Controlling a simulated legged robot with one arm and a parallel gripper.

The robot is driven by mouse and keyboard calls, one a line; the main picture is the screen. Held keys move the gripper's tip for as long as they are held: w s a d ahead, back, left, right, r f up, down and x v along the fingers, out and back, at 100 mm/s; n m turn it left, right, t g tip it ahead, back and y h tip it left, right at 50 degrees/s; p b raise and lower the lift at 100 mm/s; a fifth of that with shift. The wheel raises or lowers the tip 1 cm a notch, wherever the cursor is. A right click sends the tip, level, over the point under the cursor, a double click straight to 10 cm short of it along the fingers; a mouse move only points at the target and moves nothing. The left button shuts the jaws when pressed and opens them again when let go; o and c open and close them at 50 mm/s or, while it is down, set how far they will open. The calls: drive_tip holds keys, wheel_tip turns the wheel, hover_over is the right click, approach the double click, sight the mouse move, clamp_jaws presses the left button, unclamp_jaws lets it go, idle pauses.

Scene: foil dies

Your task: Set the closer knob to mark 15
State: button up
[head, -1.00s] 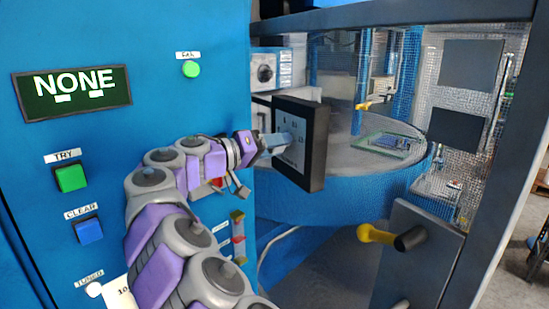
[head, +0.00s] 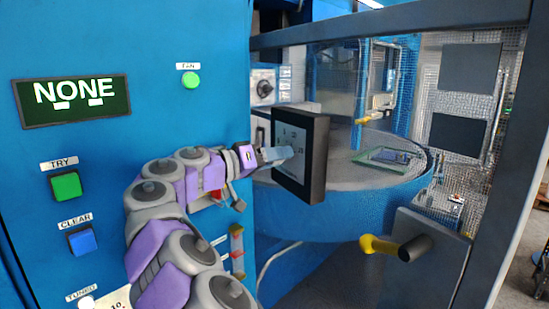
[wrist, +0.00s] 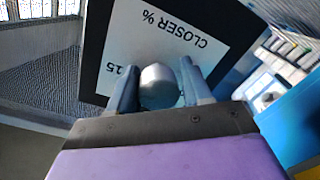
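The closer dial is a white plate in a black frame (head: 316,160), standing out to the right of the blue cabinet. In the wrist view its plate (wrist: 178,45) reads "CLOSER %" upside down, with a "15" mark at the left. The closer knob (wrist: 158,88) is a grey round cylinder at the plate. My gripper (head: 283,153) is at the dial's face; in the wrist view its fingers (wrist: 160,84) sit on both sides of the knob, close against it. The knob's pointer is hidden, so its setting cannot be read.
The blue cabinet carries a display reading "NONE" (head: 72,100), a green TRY button (head: 66,186), a blue CLEAR button (head: 81,239) and another green button (head: 191,81). A yellow-and-black handle (head: 390,246) is at the right. A mesh guard (head: 462,110) stands behind it.

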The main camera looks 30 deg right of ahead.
drive_tip(key=shift+o, duration=1.4)
drive_tip(key=shift+r, duration=0.1)
drive_tip(key=shift+a, duration=0.2)
drive_tip(key=shift+s+a+r+p, duration=0.2)
drive_tip(key=shift+a+p, duration=0.8)
drive_tip(key=shift+a, duration=1.85)
drive_tip(key=shift+s+a+f+p, duration=0.2)
drive_tip(key=shift+a+p, duration=0.85)
drive_tip(key=shift+a, duration=1.75)
drive_tip(key=shift+s+a+r+p, duration=0.1)
drive_tip(key=shift+s+a+p, duration=0.2)
drive_tip(key=shift+a+p, duration=1.65)
drive_tip(key=shift+a+b, duration=0.95)
